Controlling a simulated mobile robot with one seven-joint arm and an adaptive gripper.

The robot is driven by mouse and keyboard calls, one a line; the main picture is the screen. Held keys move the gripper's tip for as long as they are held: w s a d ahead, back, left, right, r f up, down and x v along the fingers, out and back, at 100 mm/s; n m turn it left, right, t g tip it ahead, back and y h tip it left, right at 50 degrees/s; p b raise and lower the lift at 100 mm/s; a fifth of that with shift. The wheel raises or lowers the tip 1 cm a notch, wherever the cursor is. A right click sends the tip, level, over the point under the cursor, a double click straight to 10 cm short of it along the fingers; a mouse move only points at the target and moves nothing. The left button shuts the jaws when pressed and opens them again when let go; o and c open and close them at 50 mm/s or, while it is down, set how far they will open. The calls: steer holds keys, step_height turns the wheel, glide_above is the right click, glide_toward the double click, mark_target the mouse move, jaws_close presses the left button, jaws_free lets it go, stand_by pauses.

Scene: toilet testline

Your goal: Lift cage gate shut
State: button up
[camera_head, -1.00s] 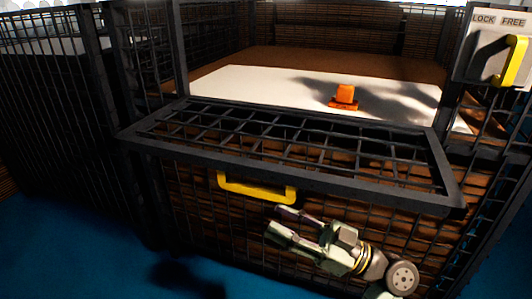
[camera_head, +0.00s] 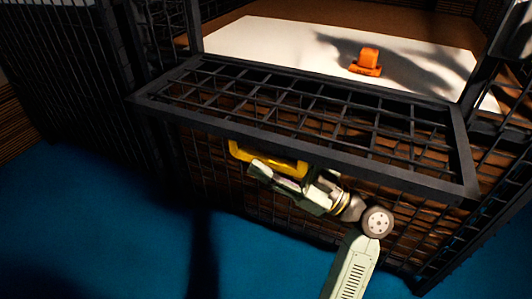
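The cage gate (camera_head: 462,150) is a black metal mesh panel. It is folded down and sticks outward over the cage front, roughly level. A yellow handle (camera_head: 268,157) hangs from its outer edge, left of the middle. My gripper (camera_head: 259,173) is at the handle's lower side, under the gate edge, with its fingers pointing left. One finger shows along the handle's lower edge. The other is mostly hidden, so I cannot tell how far apart they are or whether they touch the handle.
Inside the cage an orange object (camera_head: 367,62) stands on a white surface (camera_head: 290,42). Black mesh walls (camera_head: 60,70) stand at the left, and a cage post edges the opening at the right. The blue floor (camera_head: 110,215) in front is clear.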

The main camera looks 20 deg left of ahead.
steer(key=shift+a+r, duration=0.1)
steer(key=shift+a, duration=0.2)
steer(key=shift+c, duration=0.5)
jaws_close()
